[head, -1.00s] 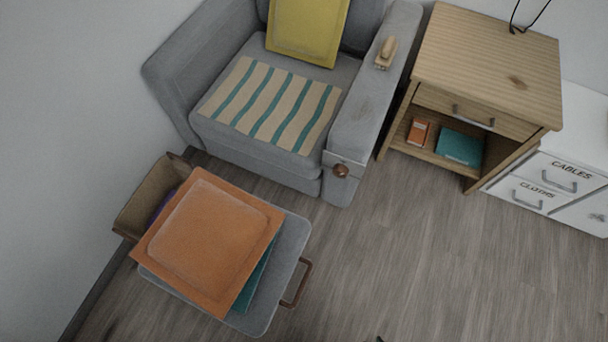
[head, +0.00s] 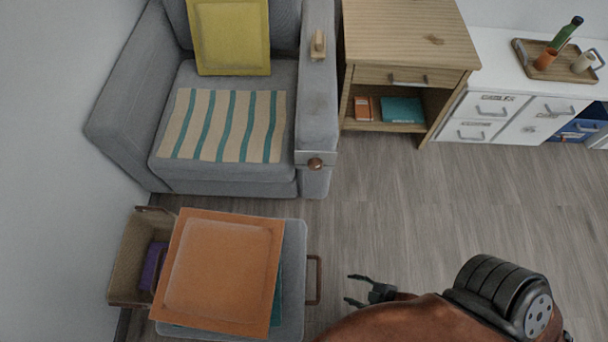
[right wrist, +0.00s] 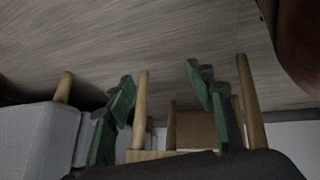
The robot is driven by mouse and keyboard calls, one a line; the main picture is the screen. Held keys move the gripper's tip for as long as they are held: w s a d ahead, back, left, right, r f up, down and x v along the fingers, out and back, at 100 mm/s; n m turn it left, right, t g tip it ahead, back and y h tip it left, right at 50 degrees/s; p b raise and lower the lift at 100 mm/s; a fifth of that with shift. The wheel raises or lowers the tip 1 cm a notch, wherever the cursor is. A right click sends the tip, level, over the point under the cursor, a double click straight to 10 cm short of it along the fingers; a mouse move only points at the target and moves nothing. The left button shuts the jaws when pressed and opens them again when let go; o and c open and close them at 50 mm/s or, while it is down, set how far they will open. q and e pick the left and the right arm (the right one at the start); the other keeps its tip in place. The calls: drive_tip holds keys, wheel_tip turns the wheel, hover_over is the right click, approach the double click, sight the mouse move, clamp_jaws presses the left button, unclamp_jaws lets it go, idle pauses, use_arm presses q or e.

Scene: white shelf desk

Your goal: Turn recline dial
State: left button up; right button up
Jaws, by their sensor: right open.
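The recline dial (head: 315,164) is a small round brown knob on a metal plate at the front of the right armrest of the grey armchair (head: 225,176). My right gripper (head: 352,289) is open and empty in the head view, over the floor below and to the right of the dial, well apart from it. In the right wrist view its two green-padded fingers (right wrist: 160,105) stand wide apart with nothing between them. I cannot make out the dial in the right wrist view. My left gripper is not in view.
A wooden side table (head: 405,40) and white cabinet (head: 500,85) stand right of the armchair. The floor (head: 390,205) before them is clear.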

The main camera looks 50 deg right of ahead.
drive_tip(key=w+d+n+g+h+p, duration=0.1)
drive_tip(key=w+d+n+h+p, duration=0.35)
drive_tip(key=w+n, duration=0.25)
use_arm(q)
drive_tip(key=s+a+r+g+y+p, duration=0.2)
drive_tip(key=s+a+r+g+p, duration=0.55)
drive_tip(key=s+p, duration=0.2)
use_arm(e)
drive_tip(key=n+t+h+b, duration=0.1)
drive_tip(key=n+t+h, duration=0.3)
drive_tip(key=n+h, duration=1)
approach(315, 168)
drive_tip(key=d+r+n+y, duration=0.1)
drive_tip(key=n+y, duration=0.1)
drive_tip(key=b+x, duration=0.1)
drive_tip(key=x, duration=0.5)
drive_tip(key=shift+w+d+b, duration=0.15)
drive_tip(key=shift+b, duration=0.2)
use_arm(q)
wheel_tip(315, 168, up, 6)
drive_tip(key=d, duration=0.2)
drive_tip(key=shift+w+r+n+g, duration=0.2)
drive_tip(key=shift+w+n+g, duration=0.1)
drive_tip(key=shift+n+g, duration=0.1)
use_arm(e)
drive_tip(key=shift+w+d+r, duration=0.15)
drive_tip(key=shift+w+d, duration=0.3)
drive_tip(key=shift+d, duration=0.15)
drive_tip(key=shift+c, duration=0.4)
drive_tip(key=c, duration=1.1)
